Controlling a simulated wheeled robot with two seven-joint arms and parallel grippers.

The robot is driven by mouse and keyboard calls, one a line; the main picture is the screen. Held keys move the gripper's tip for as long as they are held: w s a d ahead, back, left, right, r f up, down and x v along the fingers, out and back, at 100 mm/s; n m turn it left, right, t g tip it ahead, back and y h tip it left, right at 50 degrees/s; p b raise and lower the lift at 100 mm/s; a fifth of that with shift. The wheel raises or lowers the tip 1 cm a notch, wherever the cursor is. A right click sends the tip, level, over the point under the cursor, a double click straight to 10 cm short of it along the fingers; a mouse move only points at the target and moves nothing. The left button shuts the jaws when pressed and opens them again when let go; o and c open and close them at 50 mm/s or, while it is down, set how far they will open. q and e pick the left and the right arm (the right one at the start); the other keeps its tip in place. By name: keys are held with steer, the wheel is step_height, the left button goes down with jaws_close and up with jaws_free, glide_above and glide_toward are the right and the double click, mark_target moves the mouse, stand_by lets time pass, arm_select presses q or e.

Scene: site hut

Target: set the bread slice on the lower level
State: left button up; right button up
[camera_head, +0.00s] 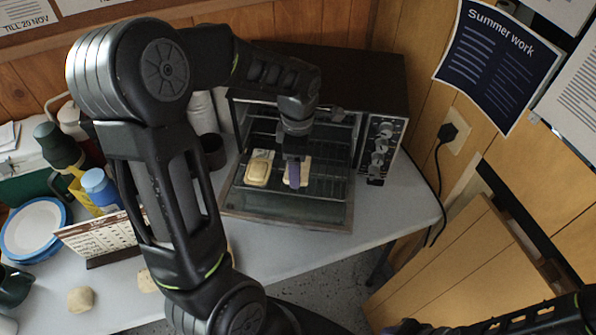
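A toaster oven (388,82) stands on the table with its door (290,210) open and folded down. A pale bread slice (304,172) is at the oven's open front, under and around my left gripper's fingers. My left gripper (293,174) reaches down there from above; its fingers overlap the slice, and I cannot tell whether they grip it or how high it is. A second, yellowish bread piece (257,171) is just to the left, apart from the fingers. The rack levels inside are partly hidden by my arm. My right gripper (403,326) shows only partly at the bottom edge.
Plates (33,228), a desk calendar (95,238), bottles (99,187) and a round bread-coloured piece (80,299) are on the table's left. A cable (438,185) hangs from a wall socket right of the oven. The table front before the oven door is clear.

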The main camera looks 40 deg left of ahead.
arm_select(q)
steer(key=shift+f, duration=1.8)
steer(key=shift+f, duration=0.1)
steer(key=shift+f, duration=0.15)
steer(key=o, duration=1.3)
steer(key=shift+r, duration=0.2)
step_height(320, 180, up, 12)
steer(key=shift+r, duration=0.1)
steer(key=shift+s, duration=0.1)
